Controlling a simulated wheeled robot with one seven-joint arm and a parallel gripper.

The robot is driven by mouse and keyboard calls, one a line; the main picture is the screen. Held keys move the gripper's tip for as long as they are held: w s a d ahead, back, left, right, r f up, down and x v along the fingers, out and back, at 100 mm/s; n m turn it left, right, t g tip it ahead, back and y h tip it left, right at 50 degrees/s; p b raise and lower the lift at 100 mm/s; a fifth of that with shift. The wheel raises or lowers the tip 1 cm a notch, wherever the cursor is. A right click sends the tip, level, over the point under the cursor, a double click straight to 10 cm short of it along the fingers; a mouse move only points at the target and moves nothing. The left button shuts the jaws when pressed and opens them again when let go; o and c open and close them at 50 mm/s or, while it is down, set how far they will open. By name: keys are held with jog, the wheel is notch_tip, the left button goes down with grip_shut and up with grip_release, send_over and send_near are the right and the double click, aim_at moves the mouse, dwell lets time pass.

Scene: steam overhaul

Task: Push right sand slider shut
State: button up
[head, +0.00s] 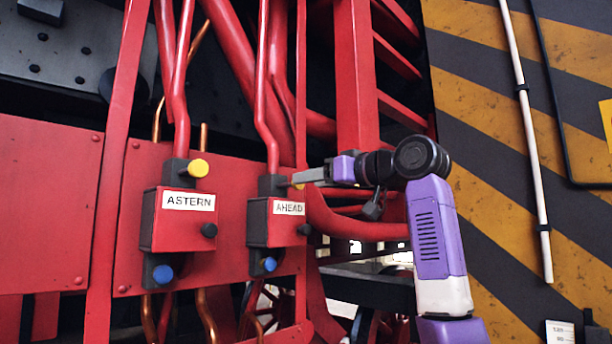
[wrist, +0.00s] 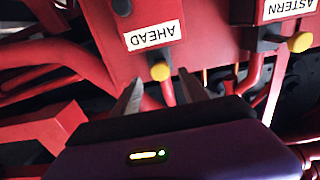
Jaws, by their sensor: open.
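The right sand box is red with an AHEAD label (head: 289,208). A dark block (head: 271,186) tops it, a black knob (head: 304,230) is on its side, and a blue knob (head: 270,264) is below. Its yellow knob (wrist: 160,71) shows in the wrist view, in line with the gap between my fingers; in the head view it is mostly hidden by my gripper. My gripper (head: 294,179) is open at the top of this box, coming from the right. The wrist view shows both fingers (wrist: 160,84) apart; contact with the knob cannot be told.
The similar ASTERN box (head: 176,222) stands to the left, with its own yellow knob (head: 198,168) and blue knob (head: 163,273). Red pipes (head: 350,225) run close below my gripper. A striped panel (head: 560,130) with a white pipe (head: 527,130) stands at the right.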

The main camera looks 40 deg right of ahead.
aim_at(288, 185)
jog(key=shift+w+p, duration=0.4)
jog(key=shift+w, duration=1)
grip_shut()
dwell(0.4)
